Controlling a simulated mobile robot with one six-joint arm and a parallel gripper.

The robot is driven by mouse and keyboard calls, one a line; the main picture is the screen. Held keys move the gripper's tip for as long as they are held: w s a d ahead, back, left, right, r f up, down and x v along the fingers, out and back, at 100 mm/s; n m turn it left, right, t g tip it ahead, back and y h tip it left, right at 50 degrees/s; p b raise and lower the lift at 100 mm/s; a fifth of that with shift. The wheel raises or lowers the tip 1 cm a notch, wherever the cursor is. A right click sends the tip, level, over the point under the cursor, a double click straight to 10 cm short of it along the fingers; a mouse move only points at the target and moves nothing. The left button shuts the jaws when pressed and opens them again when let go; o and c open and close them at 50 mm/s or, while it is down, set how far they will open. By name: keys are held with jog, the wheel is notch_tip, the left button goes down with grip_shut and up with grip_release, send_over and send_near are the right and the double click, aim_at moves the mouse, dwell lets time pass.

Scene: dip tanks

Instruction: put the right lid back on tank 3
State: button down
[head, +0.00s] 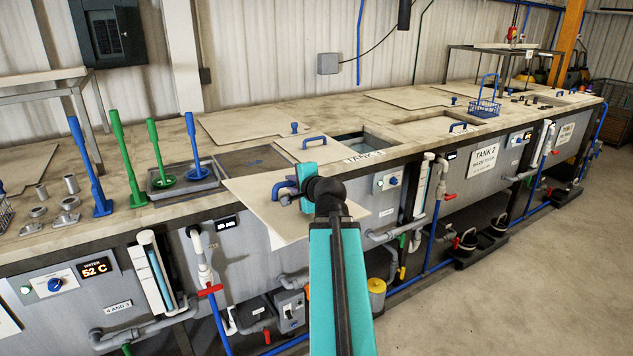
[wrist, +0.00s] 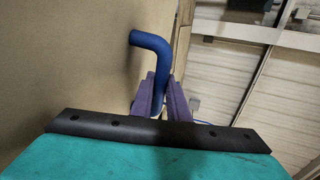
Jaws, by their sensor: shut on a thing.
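My gripper (head: 291,193) is shut on the blue handle (wrist: 152,48) of a beige lid (head: 252,193). The lid also fills the left of the wrist view (wrist: 65,60). In the head view the held lid is tilted at the front edge of the bench and partly hides the bench front; I cannot tell whether it touches the bench. Behind it is a dark rectangular opening (head: 245,160). To its right, another beige lid (head: 330,147) with a blue handle (head: 314,141) lies beside a partly open tank (head: 357,140). A partly hidden tank label (head: 364,157) is near that opening.
Blue and green long-handled tools (head: 128,160) stand on the left of the bench. A blue wire basket (head: 485,106) stands further right, near the Tank 2 sign (head: 484,157). Pipes and valves run along the bench front.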

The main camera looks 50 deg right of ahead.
aim_at(233, 190)
jog(key=shift+n+y, duration=0.7)
jog(key=w+a, duration=0.3)
jog(key=a, duration=0.1)
jog(key=w+a, duration=0.4)
jog(key=a, duration=0.1)
jog(key=w+a, duration=0.3)
jog(key=a, duration=0.2)
jog(key=shift+w+f, duration=0.35)
jog(key=w+a+f+n+t+y+b, duration=0.1)
jog(key=w+a, duration=0.3)
jog(key=a, duration=0.8)
jog(key=w+a+f+n+y+b, duration=0.15)
jog(key=w+a, duration=0.35)
jog(key=a, duration=0.6)
jog(key=a+f+y+b, duration=0.1)
jog(key=a+f+b, duration=0.6)
jog(key=a, duration=0.2)
jog(key=shift+w+n, duration=0.35)
jog(key=shift+a, duration=0.2)
